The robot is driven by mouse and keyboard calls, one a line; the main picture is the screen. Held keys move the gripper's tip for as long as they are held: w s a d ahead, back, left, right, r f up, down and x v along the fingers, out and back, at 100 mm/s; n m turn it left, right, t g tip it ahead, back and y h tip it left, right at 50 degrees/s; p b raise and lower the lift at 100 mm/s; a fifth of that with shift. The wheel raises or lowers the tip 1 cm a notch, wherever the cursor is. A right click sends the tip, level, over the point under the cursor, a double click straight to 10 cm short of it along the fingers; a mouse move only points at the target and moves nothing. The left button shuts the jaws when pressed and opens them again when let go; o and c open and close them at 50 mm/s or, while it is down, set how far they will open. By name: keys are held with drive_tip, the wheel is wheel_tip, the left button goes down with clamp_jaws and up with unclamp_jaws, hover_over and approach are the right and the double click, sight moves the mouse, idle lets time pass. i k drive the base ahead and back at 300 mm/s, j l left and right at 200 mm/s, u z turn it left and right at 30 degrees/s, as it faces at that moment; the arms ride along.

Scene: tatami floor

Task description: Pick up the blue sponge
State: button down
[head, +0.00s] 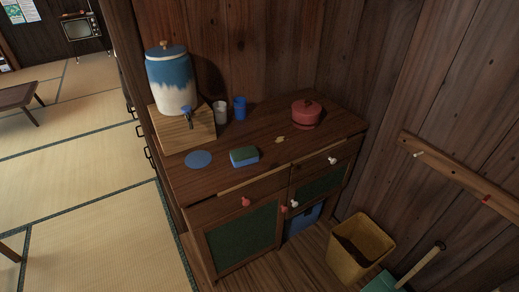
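The blue sponge (244,157) lies on top of the wooden cabinet (225,179), near its front edge. Its upper face is dark green and its sides are blue. It sits right of a flat blue disc (198,159) and apart from it. Nothing covers the sponge. My gripper is not in view.
A blue and white water crock (171,80) stands on a wooden box (182,131) at the back left. A grey cup (220,112), a blue cup (240,108) and a red lidded pot (306,114) stand behind the sponge. A yellow bin (359,249) stands on the floor at right.

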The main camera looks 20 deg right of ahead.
sight(239, 157)
drive_tip(key=i+j+z, duration=0.1)
drive_tip(key=j, duration=0.25)
drive_tip(key=i+j, duration=0.2)
drive_tip(key=j, duration=0.2)
drive_tip(key=i+j+z, duration=0.15)
drive_tip(key=j, duration=0.2)
drive_tip(key=i+j, duration=0.15)
drive_tip(key=j, duration=0.25)
drive_tip(key=i+j+z, duration=0.15)
drive_tip(key=j, duration=0.25)
drive_tip(key=i+j+z, duration=0.1)
drive_tip(key=j, duration=0.3)
